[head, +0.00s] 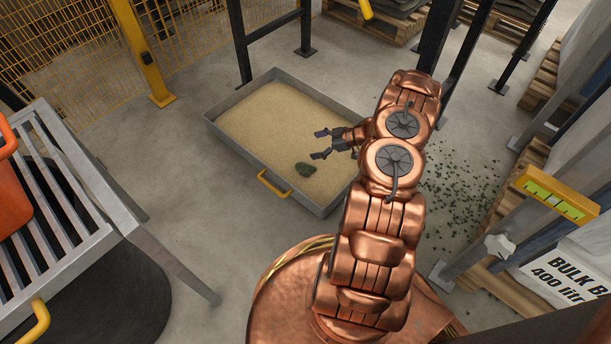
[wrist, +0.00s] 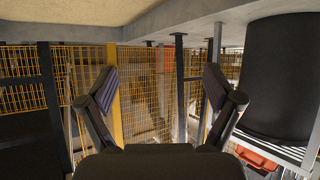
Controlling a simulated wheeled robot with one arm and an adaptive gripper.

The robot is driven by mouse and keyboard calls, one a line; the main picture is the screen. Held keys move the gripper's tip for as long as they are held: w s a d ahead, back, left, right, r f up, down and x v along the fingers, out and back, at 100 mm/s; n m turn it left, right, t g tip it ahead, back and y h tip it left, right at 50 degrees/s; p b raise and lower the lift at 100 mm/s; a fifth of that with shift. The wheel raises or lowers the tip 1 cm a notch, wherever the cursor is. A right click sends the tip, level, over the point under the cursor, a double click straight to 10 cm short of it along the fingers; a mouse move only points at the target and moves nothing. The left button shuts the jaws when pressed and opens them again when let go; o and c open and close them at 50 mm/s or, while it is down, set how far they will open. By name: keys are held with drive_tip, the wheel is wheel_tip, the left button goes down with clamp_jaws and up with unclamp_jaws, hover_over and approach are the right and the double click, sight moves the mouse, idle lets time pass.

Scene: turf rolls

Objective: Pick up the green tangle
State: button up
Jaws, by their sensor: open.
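The green tangle (head: 305,169) is a small dark green lump. It lies on the sand near the front right edge of a grey metal tray (head: 228,140) in the head view. My gripper (head: 320,144) is over the right part of the tray, its fingers pointing left, and appears above and apart from the tangle. In the wrist view my gripper (wrist: 161,78) shows two spread fingers with nothing between them. The tangle does not show in the wrist view.
The tray has a low rim and a yellow handle (head: 273,185). A slatted metal table (head: 95,205) with an orange container (head: 12,190) stands left. Black posts (head: 447,35) rise behind my arm. Green crumbs (head: 465,185) litter the floor at right. A yellow mesh fence (head: 70,50) stands at back left.

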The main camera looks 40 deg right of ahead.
drive_tip(key=s+f, duration=0.1)
drive_tip(key=f, duration=0.1)
drive_tip(key=b, duration=0.4)
approach(300, 168)
drive_tip(key=shift+y, duration=0.3)
drive_tip(key=w+f, duration=0.2)
drive_tip(key=f, duration=0.1)
drive_tip(key=shift+w+a+f, duration=0.35)
drive_tip(key=shift+w+a, duration=0.05)
drive_tip(key=shift+w+a+f, duration=0.1)
drive_tip(key=shift+w+a, duration=0.35)
drive_tip(key=shift+a, duration=0.05)
drive_tip(key=shift+b+x, duration=1.55)
drive_tip(key=shift+x, duration=1.3)
drive_tip(key=c, duration=1.1)
